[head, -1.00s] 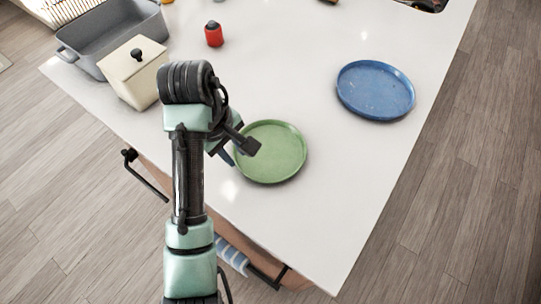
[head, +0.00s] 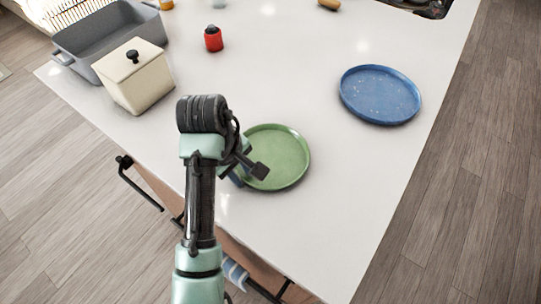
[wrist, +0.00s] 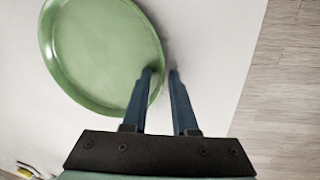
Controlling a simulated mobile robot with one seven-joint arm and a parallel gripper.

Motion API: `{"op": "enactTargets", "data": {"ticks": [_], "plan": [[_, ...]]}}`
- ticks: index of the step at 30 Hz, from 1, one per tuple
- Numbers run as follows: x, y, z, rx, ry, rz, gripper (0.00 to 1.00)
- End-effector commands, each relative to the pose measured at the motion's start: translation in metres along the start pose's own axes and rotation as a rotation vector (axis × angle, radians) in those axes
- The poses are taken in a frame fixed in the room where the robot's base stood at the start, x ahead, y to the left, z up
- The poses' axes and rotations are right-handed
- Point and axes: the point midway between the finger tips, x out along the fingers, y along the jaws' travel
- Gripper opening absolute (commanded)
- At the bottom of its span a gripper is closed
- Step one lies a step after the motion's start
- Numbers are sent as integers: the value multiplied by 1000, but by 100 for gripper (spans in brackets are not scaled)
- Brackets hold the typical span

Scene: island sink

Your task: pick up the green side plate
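The green side plate (head: 279,158) lies flat on the white counter, just right of my arm in the head view. In the wrist view the plate (wrist: 100,50) fills the upper left. My gripper (wrist: 161,73) is at its rim, with a gap between its two blue fingers. The left finger overlaps the inside of the plate and the right finger is outside the rim. I cannot tell whether either finger touches it. In the head view my arm hides part of the plate's left edge.
A blue plate (head: 380,95) lies at the right of the counter. A red jar (head: 213,39), a cream lidded box (head: 137,82) and a grey bin (head: 100,38) stand at the back left. The counter's middle is clear. A drawer handle (head: 140,186) sticks out below the front edge.

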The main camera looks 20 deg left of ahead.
Motion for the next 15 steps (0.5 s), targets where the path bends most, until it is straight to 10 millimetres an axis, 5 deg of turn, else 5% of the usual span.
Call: {"op": "enactTargets", "data": {"ticks": [2,6,15], "plan": [[0,0,0,0,0,0,23],[0,0,0,0,0,0,0],[0,0,0,1,0,0,0]]}}
